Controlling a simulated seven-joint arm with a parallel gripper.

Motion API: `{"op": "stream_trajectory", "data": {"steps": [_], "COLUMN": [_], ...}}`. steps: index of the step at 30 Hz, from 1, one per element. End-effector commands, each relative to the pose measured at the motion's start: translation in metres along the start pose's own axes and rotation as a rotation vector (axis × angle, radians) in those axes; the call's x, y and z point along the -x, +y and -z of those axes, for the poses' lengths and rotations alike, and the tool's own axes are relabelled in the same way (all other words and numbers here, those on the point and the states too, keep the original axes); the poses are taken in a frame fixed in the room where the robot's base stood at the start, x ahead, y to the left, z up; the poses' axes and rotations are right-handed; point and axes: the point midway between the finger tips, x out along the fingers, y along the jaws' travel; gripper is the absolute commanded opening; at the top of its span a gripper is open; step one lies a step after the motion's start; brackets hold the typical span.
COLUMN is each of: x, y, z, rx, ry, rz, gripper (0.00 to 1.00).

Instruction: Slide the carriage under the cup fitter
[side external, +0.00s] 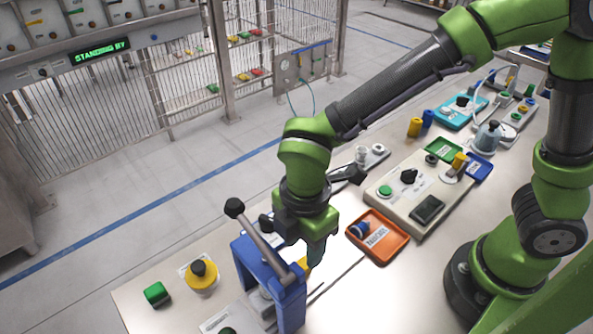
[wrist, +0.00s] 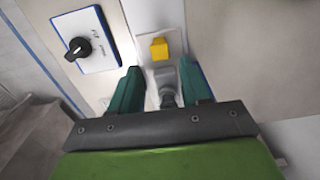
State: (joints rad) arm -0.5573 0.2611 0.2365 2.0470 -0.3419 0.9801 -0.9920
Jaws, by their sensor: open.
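The cup fitter looks to be the blue press frame (side external: 290,302) with a long grey lever ending in a black ball. My gripper (side external: 315,258) points down just right of this frame. A small yellow block (side external: 303,263) shows beside the fingers. In the wrist view my gripper (wrist: 160,70) is open, its two teal fingers apart. Between and just beyond them are the yellow block (wrist: 160,48) and a grey knobbed piece (wrist: 167,86), which seem to belong to the carriage on a pale strip. I cannot tell whether the fingers touch it. The press hides part of the carriage's track.
An orange tray (side external: 394,247) holding a blue cup lies right of my gripper. Behind it is a beige control box (side external: 440,180). A black knob (wrist: 77,47) on a white plate is at left in the wrist view.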

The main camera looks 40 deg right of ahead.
Motion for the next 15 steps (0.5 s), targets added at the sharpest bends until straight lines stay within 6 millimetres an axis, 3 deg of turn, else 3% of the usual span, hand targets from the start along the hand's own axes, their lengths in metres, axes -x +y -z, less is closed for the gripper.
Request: {"op": "stream_trajectory", "data": {"steps": [6, 15], "x": [0.055, 0.097], "y": [0.001, 0.000], "z": [0.001, 0.001], "rx": [0.000, 0.002], "ry": [0.005, 0.003], "rz": [-0.006, -0.003], "gripper": [0.47, 0.47]}}
